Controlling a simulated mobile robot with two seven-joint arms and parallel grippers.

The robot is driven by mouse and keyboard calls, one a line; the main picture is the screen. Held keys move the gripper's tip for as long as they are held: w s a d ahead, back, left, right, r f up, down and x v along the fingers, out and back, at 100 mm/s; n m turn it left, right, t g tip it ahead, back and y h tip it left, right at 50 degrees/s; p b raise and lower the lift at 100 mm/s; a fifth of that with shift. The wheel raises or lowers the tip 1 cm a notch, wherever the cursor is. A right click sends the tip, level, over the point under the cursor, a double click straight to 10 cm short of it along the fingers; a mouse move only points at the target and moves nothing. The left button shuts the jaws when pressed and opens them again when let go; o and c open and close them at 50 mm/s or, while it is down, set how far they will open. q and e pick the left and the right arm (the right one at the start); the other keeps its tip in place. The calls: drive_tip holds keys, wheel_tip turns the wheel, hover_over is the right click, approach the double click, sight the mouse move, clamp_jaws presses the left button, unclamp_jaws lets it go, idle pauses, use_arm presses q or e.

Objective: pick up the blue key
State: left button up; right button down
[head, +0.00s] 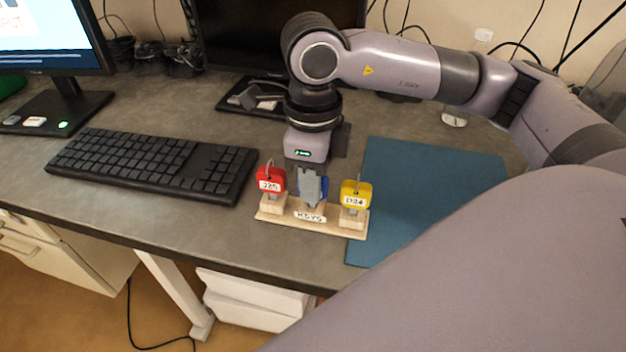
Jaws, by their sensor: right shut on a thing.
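A wooden key stand (338,229) with a label reading KEYS stands near the front edge of the desk. A red key (270,179) is in its left slot and a yellow key (356,193) in its right slot. The blue key (324,190) is at the middle slot, mostly hidden behind my gripper. My right gripper (311,192) points down over the middle of the stand and is shut on the blue key. Whether the key is still seated in its slot cannot be told. My left gripper is not in view.
A black keyboard (155,165) lies left of the stand. A blue mat (420,190) lies to the right. Monitors (50,40) stand at the back left and back middle. Bare grey desk (195,215) shows in front of the keyboard, with the desk edge close by.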

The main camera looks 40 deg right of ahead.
wheel_tip(320, 180, up, 10)
drive_tip(key=shift+w+f, duration=0.1)
wheel_tip(320, 180, up, 10)
drive_tip(key=p, duration=0.3)
drive_tip(key=c, duration=1.5)
unclamp_jaws()
clamp_jaws()
